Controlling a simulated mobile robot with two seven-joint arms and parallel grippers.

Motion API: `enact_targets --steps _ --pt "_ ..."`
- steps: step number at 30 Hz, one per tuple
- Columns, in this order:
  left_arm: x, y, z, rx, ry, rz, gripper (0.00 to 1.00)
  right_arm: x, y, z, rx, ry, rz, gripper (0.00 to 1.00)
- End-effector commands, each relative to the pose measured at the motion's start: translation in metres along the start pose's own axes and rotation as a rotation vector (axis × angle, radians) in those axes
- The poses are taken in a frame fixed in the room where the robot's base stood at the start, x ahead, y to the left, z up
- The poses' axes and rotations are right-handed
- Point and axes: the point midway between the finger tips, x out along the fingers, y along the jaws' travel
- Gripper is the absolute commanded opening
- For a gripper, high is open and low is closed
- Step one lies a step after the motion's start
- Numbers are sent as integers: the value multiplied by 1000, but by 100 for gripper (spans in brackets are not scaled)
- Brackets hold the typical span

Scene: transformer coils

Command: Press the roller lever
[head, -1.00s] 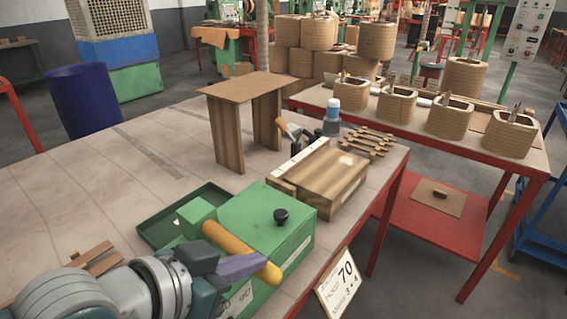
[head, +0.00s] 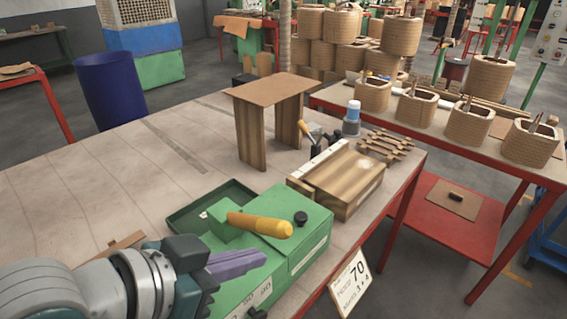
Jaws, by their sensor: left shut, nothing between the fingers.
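The roller lever (head: 260,224) is a yellow cylinder on top of a green metal box (head: 312,216), with a green block at its left end. It lies nearly level in the picture, pointing right. My left gripper (head: 250,261) comes in from the lower left, its purple fingers shut and empty. The fingers are just below the roller in the picture, over the near side of the box. A gap shows between them and the roller. My right gripper is not in view.
A black knob (head: 300,218) stands on the box. A green tray (head: 190,212) lies behind it. A wooden block (head: 343,183) and a brown stand (head: 270,95) are further back on the table (head: 80,190). A number card (head: 350,282) hangs at the front edge.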

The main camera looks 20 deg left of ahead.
Motion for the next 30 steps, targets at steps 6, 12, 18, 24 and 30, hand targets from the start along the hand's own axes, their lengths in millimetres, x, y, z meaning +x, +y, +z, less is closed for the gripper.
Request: enact_targets --steps 6,12,18,24,30 --pt "-39 2 0 2 0 0 0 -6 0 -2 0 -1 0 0" --pt "-51 2 -1 0 3 0 0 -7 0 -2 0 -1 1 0" --pt "-52 2 -2 0 4 -1 0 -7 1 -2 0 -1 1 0" --pt "-52 2 -2 1 5 -1 0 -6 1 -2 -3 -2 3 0" --pt "-51 2 -2 0 5 -1 0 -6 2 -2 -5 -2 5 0"
